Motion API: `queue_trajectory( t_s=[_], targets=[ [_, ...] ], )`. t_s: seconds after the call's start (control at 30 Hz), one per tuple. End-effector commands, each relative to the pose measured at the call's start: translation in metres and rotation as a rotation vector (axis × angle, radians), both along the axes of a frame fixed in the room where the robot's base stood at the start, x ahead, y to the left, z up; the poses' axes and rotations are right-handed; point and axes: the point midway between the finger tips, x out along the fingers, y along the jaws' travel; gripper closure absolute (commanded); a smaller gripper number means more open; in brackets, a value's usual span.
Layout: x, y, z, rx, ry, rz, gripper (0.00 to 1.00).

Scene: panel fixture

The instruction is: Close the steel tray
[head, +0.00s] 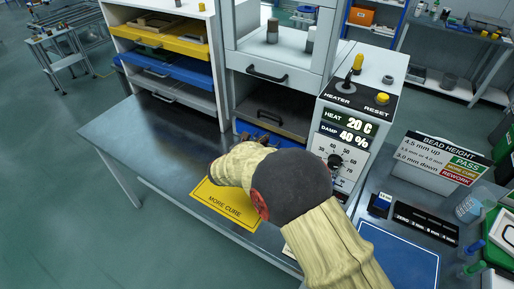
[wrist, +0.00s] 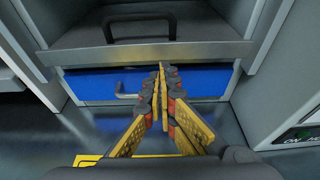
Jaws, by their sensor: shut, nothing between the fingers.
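The steel tray (head: 186,95) is the grey lowest tray in the rack at the left of the head view, with a dark handle on its front. It juts out below a blue tray (head: 180,70) and a yellow tray (head: 168,38). My gripper (wrist: 161,70) is shut and empty. It points at a blue drawer front (wrist: 205,84) low in the middle cabinet, right of the rack. The fingertips overlap the blue front in the wrist view; I cannot tell whether they touch it. In the head view my sleeved arm hides most of the gripper.
Above the blue front is a grey panel with a dark handle (wrist: 140,22). A heater control box (head: 345,125) stands right of the middle cabinet. A yellow "MORE CURE" mat (head: 226,205) lies on the bench under my arm. The bench (head: 140,140) before the rack is clear.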

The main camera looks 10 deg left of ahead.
Motion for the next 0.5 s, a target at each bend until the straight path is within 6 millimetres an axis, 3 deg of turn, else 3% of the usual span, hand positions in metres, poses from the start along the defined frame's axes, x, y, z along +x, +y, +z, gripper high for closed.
queue_trajectory(
  t_s=[0.2,0.5],
  targets=[
    [0.022,-0.008,0.000,0.000,-0.001,-0.001,1.00],
    [0.026,-0.009,0.001,0.001,-0.001,0.001,1.00]
  ],
)
